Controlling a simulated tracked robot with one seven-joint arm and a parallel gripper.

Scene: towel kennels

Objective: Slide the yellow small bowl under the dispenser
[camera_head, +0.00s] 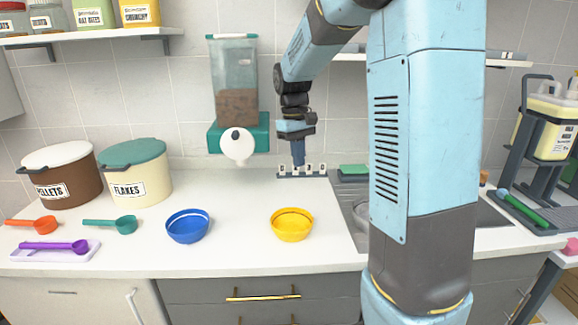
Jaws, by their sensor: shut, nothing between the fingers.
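The yellow small bowl (292,225) stands upright on the white counter, right of the blue bowl and near the counter's front. The dispenser (236,82) is mounted on the tiled wall, with a clear hopper part full of brown food, a teal base and a white round knob (237,146). The dispenser is behind and to the left of the yellow bowl.
A blue bowl (188,226) stands left of the yellow bowl. Bins (137,172) and scoops (112,224) are at left. Counter under the dispenser is clear.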

